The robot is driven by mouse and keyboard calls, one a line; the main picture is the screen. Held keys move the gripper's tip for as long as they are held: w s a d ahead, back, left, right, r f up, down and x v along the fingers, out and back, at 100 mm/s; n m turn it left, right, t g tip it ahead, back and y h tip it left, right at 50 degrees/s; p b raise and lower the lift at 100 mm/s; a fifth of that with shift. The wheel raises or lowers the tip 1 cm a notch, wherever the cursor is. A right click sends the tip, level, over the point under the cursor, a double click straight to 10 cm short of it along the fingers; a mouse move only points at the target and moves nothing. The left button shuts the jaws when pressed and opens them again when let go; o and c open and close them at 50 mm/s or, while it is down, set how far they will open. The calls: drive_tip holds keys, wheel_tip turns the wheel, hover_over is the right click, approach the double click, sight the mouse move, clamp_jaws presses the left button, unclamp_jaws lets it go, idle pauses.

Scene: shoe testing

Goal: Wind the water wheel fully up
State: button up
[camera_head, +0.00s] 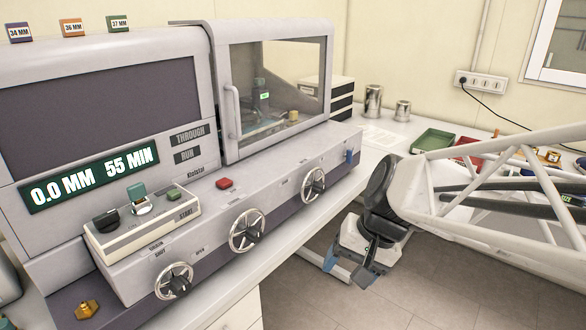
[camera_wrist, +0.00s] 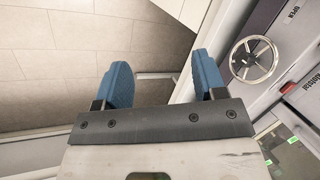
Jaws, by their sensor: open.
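Three spoked metal handwheels sit on the sloped front of the grey machine: a near one (camera_head: 174,281), a middle one (camera_head: 247,231) and a far one (camera_head: 313,184). Their small labels are too blurred in the head view to tell which is the water wheel. One handwheel (camera_wrist: 254,60) shows at the right of the wrist view, with a label reading OPEN near it. My gripper (camera_head: 347,268) is open and empty, pointing down in front of the machine's far end, apart from all wheels. Its blue fingers (camera_wrist: 163,80) are spread above the floor in the wrist view.
A display (camera_head: 92,180) reads 0.0 MM 55 MIN. A control box (camera_head: 142,222) and a red button (camera_head: 225,183) sit on the machine. A green tray (camera_head: 433,141) and metal cups (camera_head: 373,101) stand on the back counter. Open floor lies below my gripper.

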drive_tip(key=w+a+f+m+y, duration=0.1)
drive_tip(key=w+a+m+y, duration=0.3)
drive_tip(key=w, duration=0.5)
drive_tip(key=m+t+y, duration=0.4)
drive_tip(key=m+t, duration=0.8)
drive_tip(key=m, duration=0.2)
approach(323, 189)
drive_tip(key=x, duration=0.3)
drive_tip(key=shift+d+f, duration=0.15)
drive_tip(key=shift+d, duration=0.05)
drive_tip(key=shift+w, duration=0.1)
drive_tip(key=shift+x, duration=3.85)
drive_tip(key=shift+a, duration=0.1)
